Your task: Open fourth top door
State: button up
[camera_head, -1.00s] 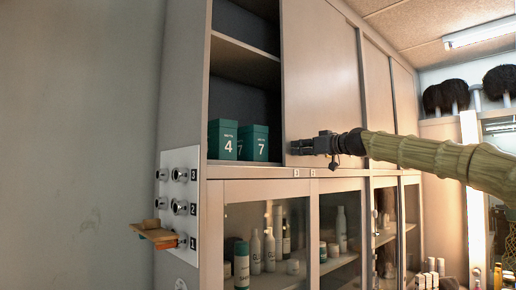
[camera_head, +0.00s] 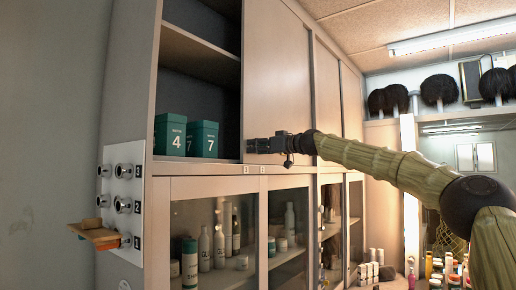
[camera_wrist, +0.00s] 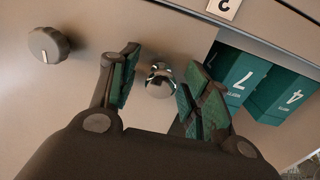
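The top row of the tall cabinet has beige doors. The nearest door panel (camera_head: 278,75) stands beside an open compartment (camera_head: 200,70) at the left, and narrower-looking doors (camera_head: 327,85) recede to the right. I cannot tell which one is called fourth. My gripper (camera_head: 254,146) is at the lower left of the nearest panel. In the wrist view my gripper (camera_wrist: 155,88) is open, with a shiny round knob (camera_wrist: 159,82) between its fingers. Contact with the knob cannot be told. A dark grey knob (camera_wrist: 48,45) is on the same surface, outside the fingers.
Green numbered boxes (camera_head: 172,134) stand in the open compartment near my gripper. Glass lower doors (camera_head: 212,235) show bottles. A white panel with round fittings (camera_head: 122,200) and a wooden piece (camera_head: 100,233) are on the cabinet's left side. Wigs (camera_head: 438,88) sit at the right.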

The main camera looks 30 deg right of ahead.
jog(key=shift+s+r, duration=0.1)
jog(key=shift+s, duration=0.05)
jog(key=v, duration=1.1)
jog(key=shift+s+d, duration=0.3)
dwell(0.4)
